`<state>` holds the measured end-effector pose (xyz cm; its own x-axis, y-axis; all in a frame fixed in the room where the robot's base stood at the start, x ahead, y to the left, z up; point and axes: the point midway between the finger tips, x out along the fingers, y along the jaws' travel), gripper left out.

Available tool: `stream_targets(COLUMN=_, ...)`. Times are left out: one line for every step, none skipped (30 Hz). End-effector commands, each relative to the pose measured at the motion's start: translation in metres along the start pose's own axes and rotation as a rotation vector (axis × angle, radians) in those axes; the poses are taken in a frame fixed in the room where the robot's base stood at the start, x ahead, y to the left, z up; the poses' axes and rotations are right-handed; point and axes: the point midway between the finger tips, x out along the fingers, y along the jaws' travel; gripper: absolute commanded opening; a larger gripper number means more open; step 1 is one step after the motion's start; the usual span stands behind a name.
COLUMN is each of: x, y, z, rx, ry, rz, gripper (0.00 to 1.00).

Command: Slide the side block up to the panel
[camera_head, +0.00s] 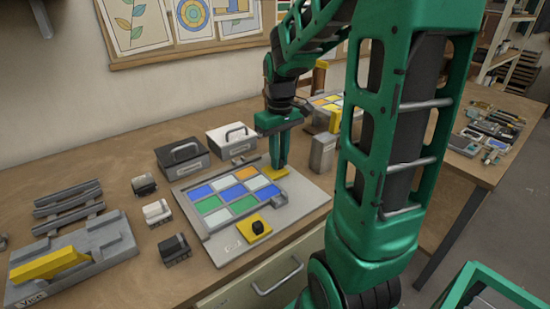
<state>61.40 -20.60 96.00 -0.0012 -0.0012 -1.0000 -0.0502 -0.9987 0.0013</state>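The panel (236,200), a grid of blue, green, white and orange panes, lies on a grey base plate (305,205) on the workbench. A yellow block with a black knob (256,229) sits on the plate near the panel's front edge. Another yellow piece (255,190) lies at the panel's right side. I cannot tell which of the two is the side block. My gripper (279,172) points down at the panel's back right, close to the right yellow piece; contact is unclear.
Two lidded boxes, black (182,158) and white (232,141), stand behind the plate. Small black and white blocks (157,212) stand to its left. A grey vise (105,245) is at the front left. A metal block (323,155) stands right of my gripper.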

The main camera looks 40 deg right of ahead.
Motion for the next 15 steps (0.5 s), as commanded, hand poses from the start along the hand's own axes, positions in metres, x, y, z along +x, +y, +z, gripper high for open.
stream_targets(x=-0.0005, y=-0.0038, z=-0.0011, rx=-0.011, ry=0.001, rz=-0.004, gripper=0.25)
stream_targets(x=-0.0005, y=-0.0035, z=-0.0011, rx=-0.010, ry=0.001, rz=-0.004, gripper=0.32)
stream_targets(x=-0.0004, y=-0.0024, z=-0.0008, rx=-0.008, ry=0.001, rz=-0.003, gripper=0.34)
stream_targets(x=-0.0004, y=-0.0019, z=-0.0007, rx=-0.008, ry=0.001, rz=-0.003, gripper=0.34)
stream_targets(x=-0.0004, y=-0.0017, z=-0.0007, rx=-0.007, ry=0.001, rz=-0.003, gripper=0.34)
stream_targets(x=-0.0003, y=-0.0015, z=-0.0006, rx=-0.007, ry=0.000, rz=-0.003, gripper=0.34)
stream_targets(x=-0.0003, y=-0.0014, z=-0.0006, rx=-0.007, ry=0.000, rz=-0.003, gripper=0.34)
stream_targets(x=-0.0003, y=-0.0012, z=-0.0005, rx=-0.006, ry=0.000, rz=-0.003, gripper=0.34)
stream_targets(x=-0.0003, y=-0.0008, z=-0.0003, rx=-0.005, ry=0.000, rz=-0.003, gripper=0.34)
stream_targets(x=-0.0004, y=-0.0006, z=-0.0002, rx=-0.004, ry=0.000, rz=-0.003, gripper=0.34)
stream_targets(x=-0.0007, y=-0.0004, z=-0.0002, rx=-0.004, ry=0.001, rz=-0.003, gripper=0.34)
stream_targets(x=-0.0018, y=-0.0003, z=-0.0002, rx=-0.004, ry=0.001, rz=-0.002, gripper=0.34)
stream_targets(x=-0.0032, y=-0.0001, z=-0.0003, rx=-0.004, ry=0.001, rz=-0.002, gripper=0.34)
stream_targets(x=-0.0052, y=0.0000, z=-0.0005, rx=-0.004, ry=0.002, rz=-0.002, gripper=0.34)
stream_targets(x=-0.0089, y=0.0001, z=-0.0008, rx=-0.004, ry=0.003, rz=-0.002, gripper=0.34)
